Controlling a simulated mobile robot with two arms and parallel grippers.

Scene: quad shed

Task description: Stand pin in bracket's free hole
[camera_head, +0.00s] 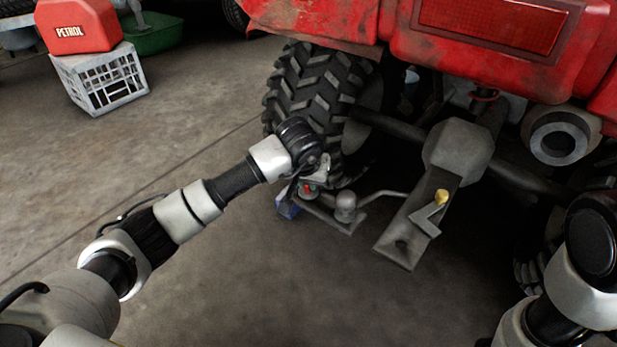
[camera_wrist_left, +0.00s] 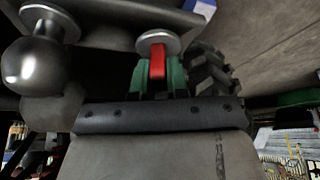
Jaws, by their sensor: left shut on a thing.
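My left gripper (camera_head: 311,184) is shut on the red grip of the pin (camera_wrist_left: 158,62), between its green fingers. The pin has a round silver collar; its red part also shows in the head view (camera_head: 308,190). The pin is at the left end of the grey bracket (camera_head: 327,217), beside a silver ball (camera_head: 346,204) on the same bracket. The ball also shows in the left wrist view (camera_wrist_left: 38,66), where the scene looks upside down. The pin's shank and the hole are hidden, so I cannot tell whether the pin is in it. My right gripper is out of view.
A blue block (camera_head: 288,209) is by the bracket's left end. A knobbly tyre (camera_head: 318,92) stands close behind my left gripper. Open concrete floor lies left.

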